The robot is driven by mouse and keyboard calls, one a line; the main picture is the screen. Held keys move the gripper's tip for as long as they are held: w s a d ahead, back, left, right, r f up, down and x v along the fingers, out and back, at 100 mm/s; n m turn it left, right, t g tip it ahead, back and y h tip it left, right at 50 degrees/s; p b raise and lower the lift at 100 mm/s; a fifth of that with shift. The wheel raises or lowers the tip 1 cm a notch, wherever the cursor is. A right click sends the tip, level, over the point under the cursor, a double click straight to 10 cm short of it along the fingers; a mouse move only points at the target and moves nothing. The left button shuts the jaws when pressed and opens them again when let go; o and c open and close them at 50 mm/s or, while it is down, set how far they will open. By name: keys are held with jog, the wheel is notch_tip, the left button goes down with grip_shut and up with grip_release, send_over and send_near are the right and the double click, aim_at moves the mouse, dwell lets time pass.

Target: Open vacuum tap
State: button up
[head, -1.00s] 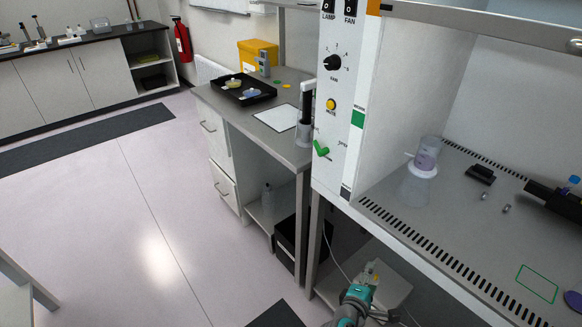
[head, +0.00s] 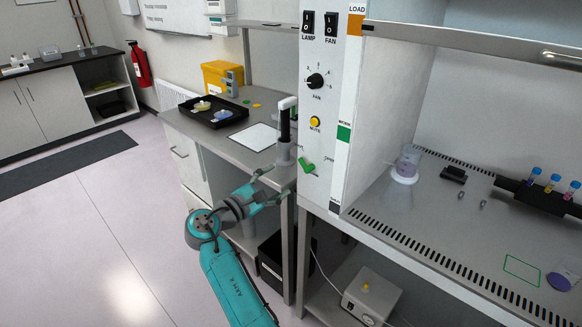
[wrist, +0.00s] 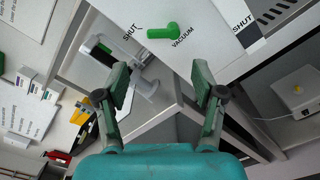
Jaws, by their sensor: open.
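The vacuum tap is a small green handle (head: 307,166) low on the white front panel of the cabinet. In the wrist view the green tap (wrist: 161,32) shows near the top, between a "SHUT" label and the word "VACUUM". Its narrow end points toward that "SHUT" label. My gripper (head: 272,183) is at the left of the panel, in front of the side bench and lower than the tap. In the wrist view my gripper (wrist: 158,82) has its two fingers wide apart with nothing held between them. The tap lies beyond the fingertips, apart from them.
The side bench (head: 240,155) has a black tray (head: 213,112) and an upright black-and-white device (head: 286,130) close to the panel. A flask (head: 405,165) stands inside the cabinet. A beige box (head: 370,297) sits below the cabinet.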

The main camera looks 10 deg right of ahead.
aim_at(301, 165)
jog(key=x, duration=1)
jog(key=shift+d, duration=0.15)
jog(key=shift+r, duration=0.1)
jog(key=c, duration=1)
